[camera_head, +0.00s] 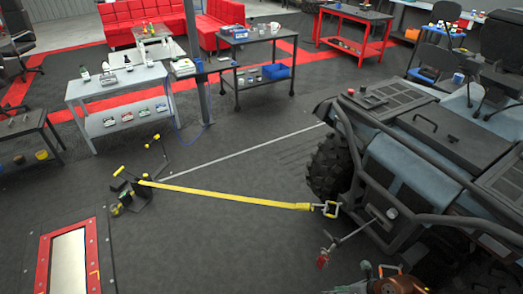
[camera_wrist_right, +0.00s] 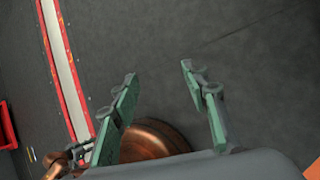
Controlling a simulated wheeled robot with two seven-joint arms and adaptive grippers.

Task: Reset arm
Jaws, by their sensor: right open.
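My right gripper (camera_wrist_right: 160,74) shows in the right wrist view with its two green fingers spread apart. Nothing is between the fingers, and dark floor lies beyond them. A rounded copper-coloured part (camera_wrist_right: 150,142) shows behind the finger bases; I cannot tell what it belongs to. In the head view, green and copper-coloured parts show at the bottom edge, right of centre, too cut off to read the jaws there. My left gripper is in neither view.
The vehicle (camera_head: 400,190) fills the right side. A taut yellow strap (camera_head: 225,194) runs from it to a black floor anchor (camera_head: 132,196). A red-framed roller plate (camera_head: 40,255) lies bottom left. A grey cart (camera_head: 118,85) and a black cart (camera_head: 262,40) stand behind.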

